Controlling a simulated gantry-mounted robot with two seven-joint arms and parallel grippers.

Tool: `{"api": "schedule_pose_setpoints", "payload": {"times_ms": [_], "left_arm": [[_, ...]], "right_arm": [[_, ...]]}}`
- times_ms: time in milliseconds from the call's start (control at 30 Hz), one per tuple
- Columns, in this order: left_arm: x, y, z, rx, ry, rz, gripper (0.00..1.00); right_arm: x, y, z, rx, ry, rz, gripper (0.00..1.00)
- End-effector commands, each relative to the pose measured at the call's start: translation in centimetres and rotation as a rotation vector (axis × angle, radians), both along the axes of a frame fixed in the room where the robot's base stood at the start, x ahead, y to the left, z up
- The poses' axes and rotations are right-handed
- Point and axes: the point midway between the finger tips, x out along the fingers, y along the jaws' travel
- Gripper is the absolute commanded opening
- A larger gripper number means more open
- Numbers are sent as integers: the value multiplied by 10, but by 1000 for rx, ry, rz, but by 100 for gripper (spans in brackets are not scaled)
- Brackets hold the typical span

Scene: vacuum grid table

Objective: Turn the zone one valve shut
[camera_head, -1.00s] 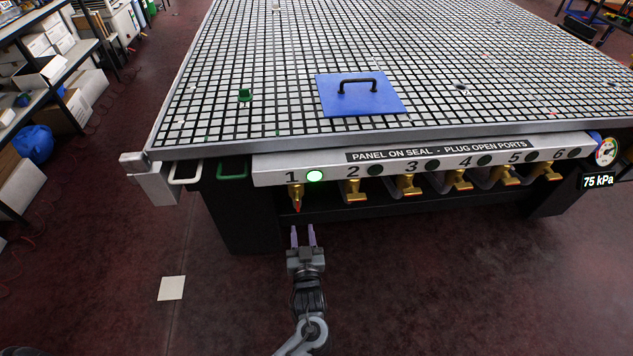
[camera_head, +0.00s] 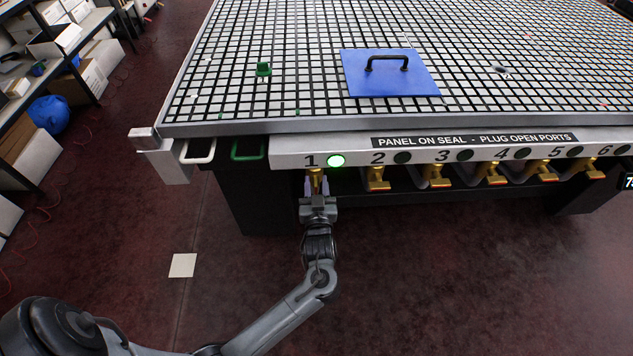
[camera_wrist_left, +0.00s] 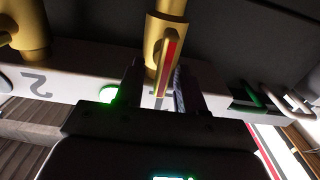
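The zone one valve (camera_head: 315,181) is brass and sits under the number 1 on the table's front panel. Its handle shows a red stripe in the left wrist view (camera_wrist_left: 168,62) and points out toward my gripper. The lamp beside number 1 (camera_head: 336,160) glows green. My left gripper (camera_head: 317,190) is at this valve, its fingers on either side of the handle. In the left wrist view a gap shows between the left finger and the handle; the right finger is close to it. The fingers look open. My right gripper is not in view.
Valves two (camera_head: 378,180) and three (camera_head: 437,177) and several more stand to the right, handles crosswise, lamps dark. A blue panel (camera_head: 390,80) with a black handle and a green plug (camera_head: 264,69) rest on the grid table (camera_head: 215,127).

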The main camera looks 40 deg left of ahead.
Motion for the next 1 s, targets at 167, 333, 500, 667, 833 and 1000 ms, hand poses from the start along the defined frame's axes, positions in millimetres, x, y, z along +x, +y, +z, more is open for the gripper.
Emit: {"api": "schedule_pose_setpoints", "payload": {"times_ms": [167,333,500,667,833,1000], "left_arm": [[1,1,0,0,0,1,38],[0,1,0,1,1,1,37],[0,1,0,1,1,1,11],[0,1,0,1,1,0,0],[1,1,1,6,7,0,0],[1,0,3,36,38,0,0]], "right_arm": [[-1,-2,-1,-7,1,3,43],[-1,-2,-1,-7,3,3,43],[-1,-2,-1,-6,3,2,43],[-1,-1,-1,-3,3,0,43],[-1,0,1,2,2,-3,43],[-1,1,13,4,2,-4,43]]}}
